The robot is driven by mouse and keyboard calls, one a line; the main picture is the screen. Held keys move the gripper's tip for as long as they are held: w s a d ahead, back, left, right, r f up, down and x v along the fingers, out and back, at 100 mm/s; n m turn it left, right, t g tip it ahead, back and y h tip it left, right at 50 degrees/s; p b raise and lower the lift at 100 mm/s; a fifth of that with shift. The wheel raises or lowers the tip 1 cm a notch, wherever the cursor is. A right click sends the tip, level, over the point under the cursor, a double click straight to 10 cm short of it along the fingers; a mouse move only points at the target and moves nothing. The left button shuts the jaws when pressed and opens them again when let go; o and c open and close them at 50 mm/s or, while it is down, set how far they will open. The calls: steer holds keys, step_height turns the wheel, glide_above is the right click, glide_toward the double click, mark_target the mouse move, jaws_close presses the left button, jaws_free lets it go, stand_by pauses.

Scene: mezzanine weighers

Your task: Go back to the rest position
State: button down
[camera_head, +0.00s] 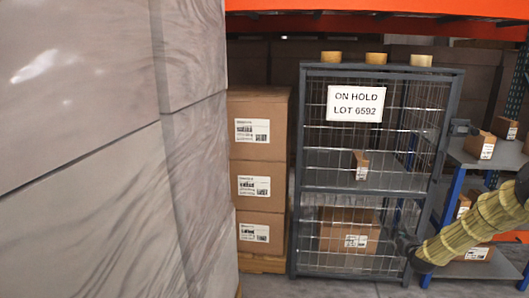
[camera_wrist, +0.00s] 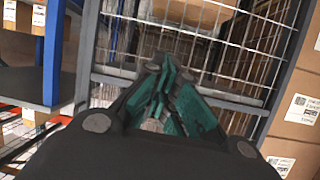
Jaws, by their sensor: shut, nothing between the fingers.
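My gripper (camera_wrist: 165,92) shows in the wrist view with its green-padded fingers closed together and nothing between them. It points toward the wire mesh of a grey cage (camera_head: 375,187); I cannot tell how close it is. In the head view my arm, in a yellowish sleeve, comes in from the right edge and reaches toward the cage's lower right side. The gripper's fingers are hard to make out there.
The cage bears a sign (camera_head: 355,104) reading ON HOLD LOT 6592 and holds cartons. Stacked cartons (camera_head: 262,165) stand left of it. A wrapped pallet load (camera_head: 110,150) fills the left side. A shelf (camera_head: 462,155) with small boxes stands right. Tape rolls (camera_head: 376,58) lie on the cage.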

steer(key=s+a+f+n+g+y, duration=0.1)
steer(key=s+a+f+g+y, duration=0.1)
steer(key=s+a+f, duration=0.7)
steer(key=s+a+f+g+y, duration=0.1)
steer(key=s+a+f+g, duration=0.1)
steer(key=s+a+f, duration=0.75)
steer(key=s+a+f+n+g+y, duration=0.1)
steer(key=s+a+f+g, duration=0.2)
steer(key=s+a, duration=0.6)
steer(key=s+a+f+g, duration=0.2)
steer(key=s+a, duration=0.4)
steer(key=s, duration=0.6)
steer(key=s+a+r+n+g, duration=0.1)
steer(key=s+a+g, duration=0.1)
steer(key=s, duration=0.9)
steer(key=s+a+r+g, duration=0.1)
steer(key=s+a+g, duration=0.15)
steer(key=s, duration=0.95)
step_height(320, 180, up, 21)
steer(key=p, duration=2.1)
steer(key=shift+w+d, duration=0.2)
steer(key=shift+w, duration=0.25)
